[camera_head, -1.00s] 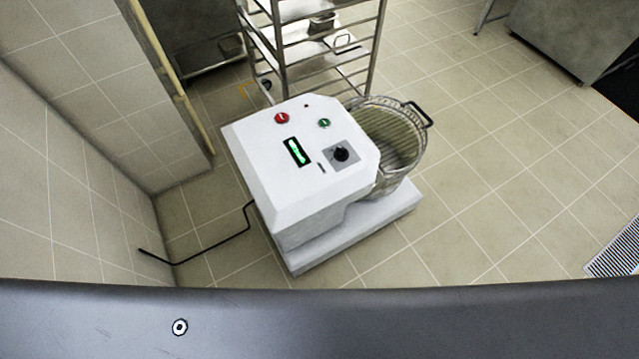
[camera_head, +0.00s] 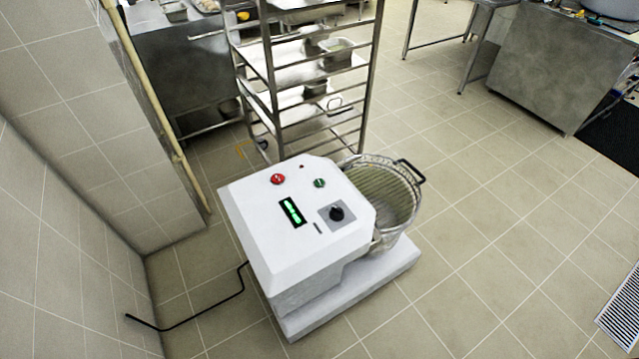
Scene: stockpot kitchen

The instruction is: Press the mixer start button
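The white floor mixer (camera_head: 262,218) stands upright on the tiled floor in the middle of the head view. Its top panel carries a red button (camera_head: 278,179), a green button (camera_head: 319,183), a lit green display (camera_head: 292,212) and a black knob (camera_head: 337,213). Its round bowl (camera_head: 395,200), under a wire guard with a black handle, is on its right side. Which button is the start button is not readable from the labels. Neither of my grippers shows in the view.
A metal rack (camera_head: 300,80) with trays stands close behind the mixer. Steel counters stand at the back left (camera_head: 185,60) and back right (camera_head: 560,70). A tiled wall (camera_head: 60,240) is at the left, with a black cable (camera_head: 190,318) on the floor. Floor right of the mixer is clear.

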